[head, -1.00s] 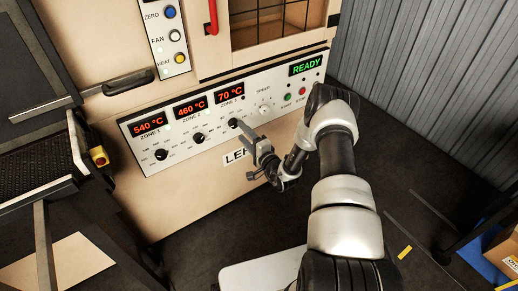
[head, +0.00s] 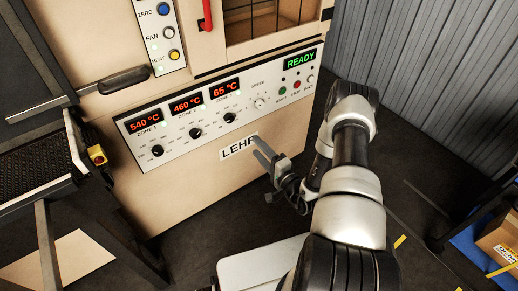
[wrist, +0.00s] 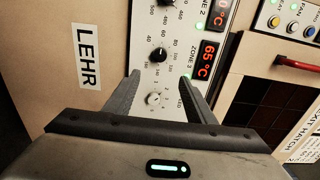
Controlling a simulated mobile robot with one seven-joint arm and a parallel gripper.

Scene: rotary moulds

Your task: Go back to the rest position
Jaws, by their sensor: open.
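My gripper (head: 264,157) is in front of the lehr's lower front, just below the control panel (head: 212,121) and over the LEHR label (head: 239,147). Its two fingers are apart with nothing between them. In the wrist view my gripper (wrist: 160,85) points at the panel, with a knob and the speed dial (wrist: 153,99) seen between the fingers. The displays read 540 °C, 460 °C and 65 °C, and the green sign reads READY (head: 300,59). The zone 3 knob (head: 229,117) is clear of the fingers.
A dark conveyor frame (head: 40,165) with a yellow and red button box (head: 97,155) stands at the left. A red handle (head: 206,15) is on the lehr above. A cardboard box (head: 497,240) lies at the lower right. Dark floor is open right of the lehr.

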